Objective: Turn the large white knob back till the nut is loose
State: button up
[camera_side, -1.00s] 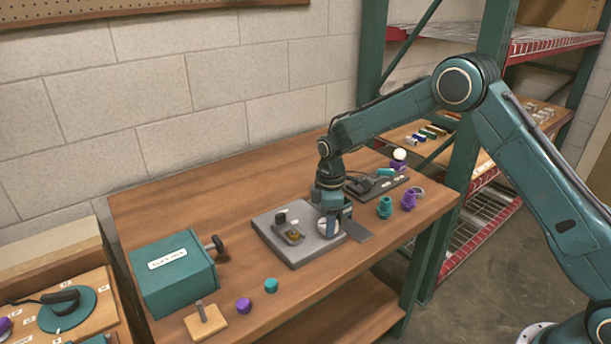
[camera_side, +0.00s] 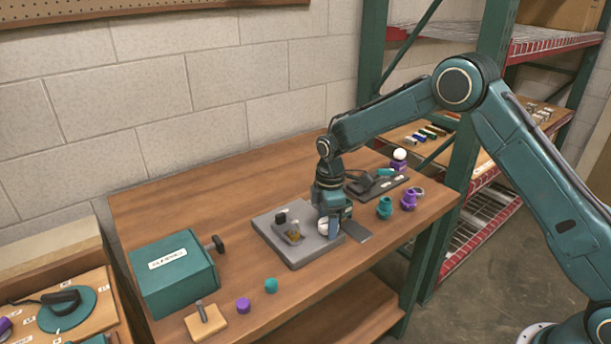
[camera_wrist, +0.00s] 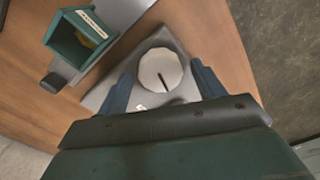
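The large white knob (camera_wrist: 160,68) is a round, pale disc with a dark slot, set on a grey base (camera_wrist: 158,37). In the side view, the white knob (camera_side: 323,226) is partly hidden behind my gripper (camera_side: 332,228). In the wrist view, the blue fingers of my gripper (camera_wrist: 161,72) stand on either side of the knob, with a visible gap at each side. My gripper is open around the knob. I cannot make out the nut in either view.
A grey plate (camera_side: 283,253) with a small dark fixture lies on the wooden bench (camera_side: 150,207). A teal box (camera_side: 170,283) with a black side knob stands left. Small purple and teal parts lie near the front. A teal open holder (camera_wrist: 83,38) shows in the wrist view.

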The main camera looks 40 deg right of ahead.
jog(key=shift+r, duration=0.1)
notch_tip(320, 180, up, 14)
jog(key=shift+f, duration=0.2)
dwell(0.7)
